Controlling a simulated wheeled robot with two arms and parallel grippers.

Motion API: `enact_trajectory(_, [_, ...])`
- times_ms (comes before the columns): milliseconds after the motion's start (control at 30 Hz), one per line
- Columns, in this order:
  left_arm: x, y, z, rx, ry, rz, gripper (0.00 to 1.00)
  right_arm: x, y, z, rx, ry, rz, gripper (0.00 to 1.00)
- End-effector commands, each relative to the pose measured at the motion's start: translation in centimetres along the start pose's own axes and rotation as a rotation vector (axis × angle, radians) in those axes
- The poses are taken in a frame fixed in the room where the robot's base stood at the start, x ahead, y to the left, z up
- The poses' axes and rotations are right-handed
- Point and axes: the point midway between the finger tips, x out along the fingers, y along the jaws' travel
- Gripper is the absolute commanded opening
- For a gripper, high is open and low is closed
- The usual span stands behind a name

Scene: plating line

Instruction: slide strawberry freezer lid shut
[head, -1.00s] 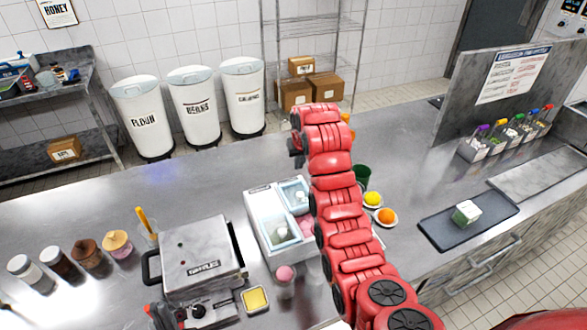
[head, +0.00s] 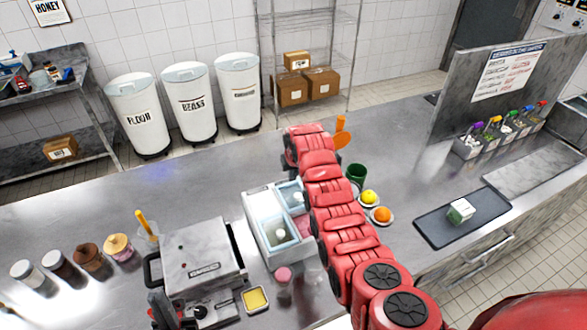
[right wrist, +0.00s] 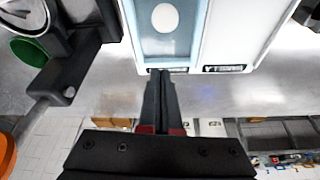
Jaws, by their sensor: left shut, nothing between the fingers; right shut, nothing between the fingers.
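The white freezer (head: 257,228) stands on the steel counter, left of my right arm. It has two pale blue clear lids with round white knobs, a near one (head: 280,231) and a far one (head: 291,196). Pink, likely the strawberry, shows uncovered at the right (head: 303,224), partly behind my arm. My right gripper (right wrist: 160,85) is shut and empty at the freezer's far end. Its tips lie at or very near the edge by a lid (right wrist: 165,40); contact is unclear. My arm hides it in the head view. My left gripper (head: 158,302) is shut and empty at lower left, by the press.
A steel press (head: 203,255) stands left of the freezer, with a yellow-filled dish (head: 256,299) in front. A green cup (head: 357,173), plates of fruit (head: 381,215) and a dark tray (head: 462,217) lie to the right. The counter behind the freezer is mostly clear.

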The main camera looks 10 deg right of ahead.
Motion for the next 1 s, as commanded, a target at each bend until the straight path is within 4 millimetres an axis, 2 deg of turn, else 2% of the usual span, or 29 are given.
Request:
enact_trajectory(500, [3.2, -0.2, -0.5, 0.000, 0.000, 0.000, 0.00, -0.6, 0.0, 3.1, 0.000, 0.000, 0.000, 0.00])
enact_trajectory(700, [3.6, -0.2, -0.6, 0.000, 0.000, 0.000, 0.00, -0.6, 0.0, 3.9, 0.000, 0.000, 0.000, 0.00])
enact_trajectory(1000, [3.5, -0.2, -0.6, 0.000, 0.000, 0.000, 0.00, -0.6, 0.0, 3.9, 0.000, 0.001, 0.000, 0.00])
